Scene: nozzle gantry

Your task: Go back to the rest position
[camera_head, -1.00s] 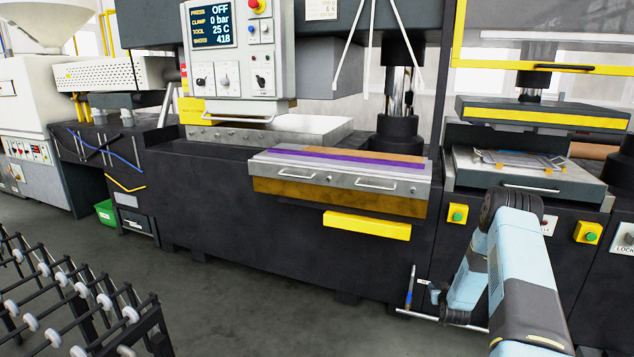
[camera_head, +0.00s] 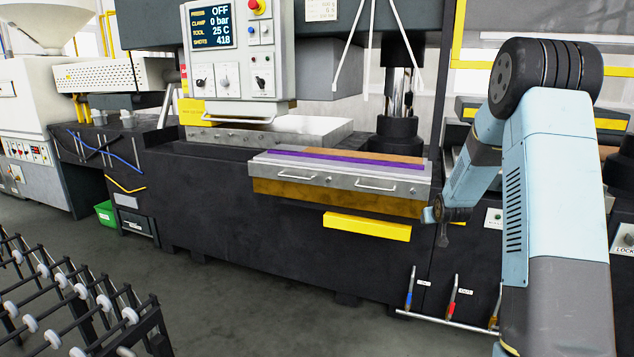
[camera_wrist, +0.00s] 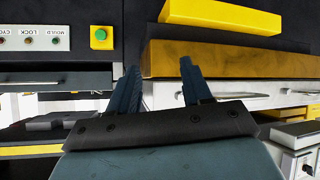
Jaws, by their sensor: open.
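My gripper (camera_wrist: 160,78) shows in the wrist view with its two dark ribbed fingers apart and nothing between them. In the head view my light-blue arm is raised and folded at the right. Its far end hangs just right of the mould (camera_head: 340,190), a grey metal block with a brown-yellow lower plate and a purple stripe on top. The fingers are hard to make out there. The wrist view is upside down; it shows the brown-yellow plate (camera_wrist: 230,60) and a yellow block (camera_wrist: 225,14) beyond the fingers.
A yellow block (camera_head: 367,225) juts from the dark press front below the mould. A control panel (camera_head: 240,50) hangs above. A roller conveyor (camera_head: 75,300) stands at lower left. A rack with coloured-handled tools (camera_head: 452,300) is low at right. The floor between is clear.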

